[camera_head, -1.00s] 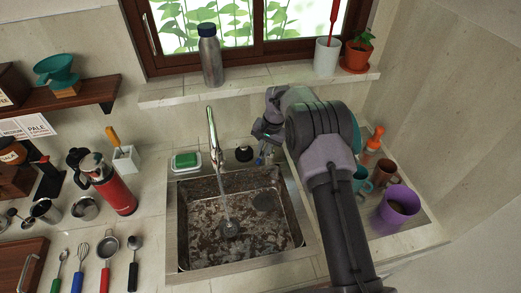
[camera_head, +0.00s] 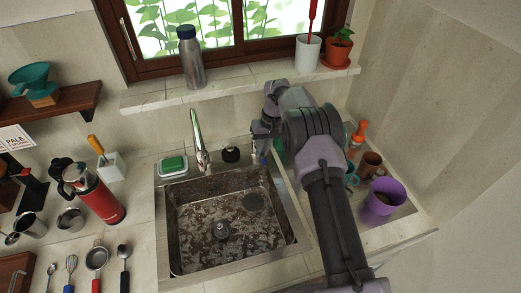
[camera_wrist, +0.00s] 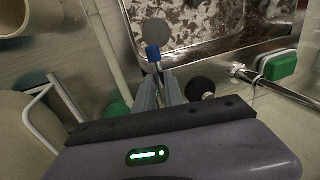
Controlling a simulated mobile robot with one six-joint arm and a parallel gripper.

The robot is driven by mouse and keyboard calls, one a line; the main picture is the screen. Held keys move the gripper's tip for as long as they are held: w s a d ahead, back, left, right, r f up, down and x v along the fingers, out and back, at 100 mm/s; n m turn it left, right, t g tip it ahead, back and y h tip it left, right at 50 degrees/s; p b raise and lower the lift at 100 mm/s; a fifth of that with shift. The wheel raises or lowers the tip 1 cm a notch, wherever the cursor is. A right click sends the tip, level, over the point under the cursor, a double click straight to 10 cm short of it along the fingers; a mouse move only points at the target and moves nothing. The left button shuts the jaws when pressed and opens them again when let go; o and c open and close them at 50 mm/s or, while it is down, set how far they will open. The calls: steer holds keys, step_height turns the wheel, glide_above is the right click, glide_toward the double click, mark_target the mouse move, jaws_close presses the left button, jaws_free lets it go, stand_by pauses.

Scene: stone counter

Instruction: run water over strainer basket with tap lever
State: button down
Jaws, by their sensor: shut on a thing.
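The strainer basket (camera_head: 221,230) appears as a small round metal piece in the floor of the steel sink (camera_head: 280,250). The chrome tap (camera_head: 198,140) stands behind the sink, and no water stream shows under its spout. My gripper (camera_head: 262,152) is right of the tap, at the sink's back right corner.
A green sponge in a dish (camera_head: 173,166) is left of the tap, and a black knob (camera_head: 231,154) is right of it. A red press (camera_head: 95,193) stands left. A purple cup (camera_head: 383,200) and several mugs stand right of my arm. A bottle (camera_head: 191,58) is on the sill.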

stand_by(0.4)
steer(key=c, duration=1.4)
jaws_free()
steer(key=shift+d, duration=0.1)
steer(key=shift+c, duration=0.2)
steer(key=d+r+p, duration=0.3)
steer(key=r, duration=1.4)
steer(key=shift+w+p, duration=0.3)
steer(key=shift+w, duration=0.05)
steer(key=shift+d+r, duration=0.1)
